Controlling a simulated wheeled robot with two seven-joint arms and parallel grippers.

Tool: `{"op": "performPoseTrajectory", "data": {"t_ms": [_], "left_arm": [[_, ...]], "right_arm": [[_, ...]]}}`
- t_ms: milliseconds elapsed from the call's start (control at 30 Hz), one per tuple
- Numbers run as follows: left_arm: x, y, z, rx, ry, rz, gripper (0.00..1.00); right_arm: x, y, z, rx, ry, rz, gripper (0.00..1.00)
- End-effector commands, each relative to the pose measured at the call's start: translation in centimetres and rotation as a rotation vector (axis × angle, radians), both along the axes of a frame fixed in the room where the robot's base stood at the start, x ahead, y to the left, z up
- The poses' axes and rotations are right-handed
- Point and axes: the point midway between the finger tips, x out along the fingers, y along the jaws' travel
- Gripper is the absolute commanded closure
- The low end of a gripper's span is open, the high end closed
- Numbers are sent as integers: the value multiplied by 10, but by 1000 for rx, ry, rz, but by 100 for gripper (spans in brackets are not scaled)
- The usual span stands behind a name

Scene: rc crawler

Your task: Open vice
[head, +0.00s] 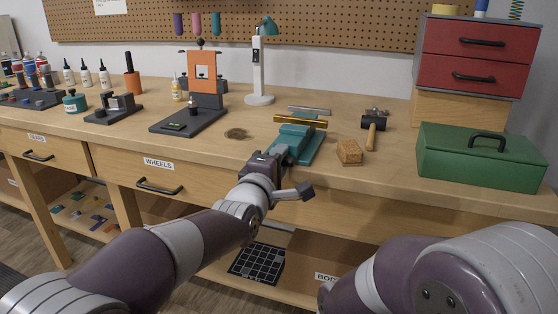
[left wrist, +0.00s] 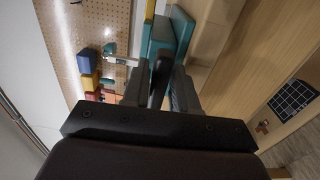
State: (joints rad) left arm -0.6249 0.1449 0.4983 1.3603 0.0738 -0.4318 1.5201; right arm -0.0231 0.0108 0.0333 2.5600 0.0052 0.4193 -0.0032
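The teal vice (head: 303,146) stands at the front edge of the workbench, with a brass-yellow strip (head: 312,124) along its far end. Whether its jaws are apart is too small to tell. My left gripper (head: 264,163) is at the vice's near end, over the bench edge. In the left wrist view, the vice (left wrist: 180,30) is straight ahead of the left fingers (left wrist: 160,90). A thin dark bar, seemingly the vice handle (left wrist: 160,80), lies tilted between the two fingers. Whether they press on it is unclear. My right arm shows at lower right; its gripper is out of view.
A brown block (head: 349,152) and a mallet (head: 372,128) lie right of the vice. A green toolbox (head: 480,160) stands farther right. A press with an orange plate (head: 204,72) and a lamp (head: 259,65) stand behind left. Bare bench lies left of the vice.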

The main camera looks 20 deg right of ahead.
Motion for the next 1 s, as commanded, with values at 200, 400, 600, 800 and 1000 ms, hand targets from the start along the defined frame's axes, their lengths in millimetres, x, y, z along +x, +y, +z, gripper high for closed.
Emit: {"op": "performPoseTrajectory", "data": {"t_ms": [200,400,600,800,1000], "left_arm": [[-9,6,2,0,-2,0,72],[-43,29,2,0,-1,-1,72],[-82,55,2,-1,-1,-1,72],[-103,70,0,0,0,0,72],[-105,71,0,1,1,0,72]], "right_arm": [[0,0,1,0,0,0,26],[0,0,5,0,0,0,26],[0,0,9,0,0,0,26],[0,0,11,0,0,0,26],[0,0,11,0,0,0,26]]}}
